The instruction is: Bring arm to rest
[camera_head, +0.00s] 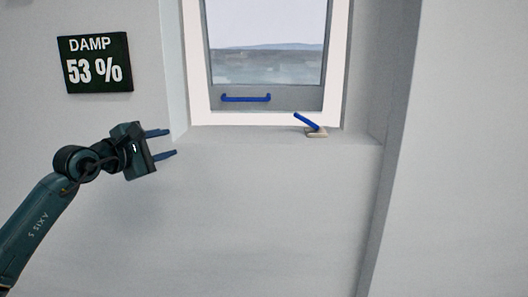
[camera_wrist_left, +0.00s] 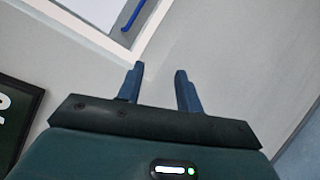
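My left arm comes in from the lower left of the head view, and its gripper (camera_head: 172,143) is in front of the wall, left of and below the window. The two blue fingers are apart, with nothing between them. In the left wrist view the same gripper (camera_wrist_left: 158,84) shows its fingers spread and empty, with the pale wall beyond. It appears clear of the window frame. My right gripper is not in either view.
A white-framed window (camera_head: 266,119) has a blue bar handle (camera_head: 246,98) and a blue lever (camera_head: 307,121) on a beige base at its lower right. A dark sign (camera_head: 95,63) reads "DAMP 53 %". The wall below the window is bare.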

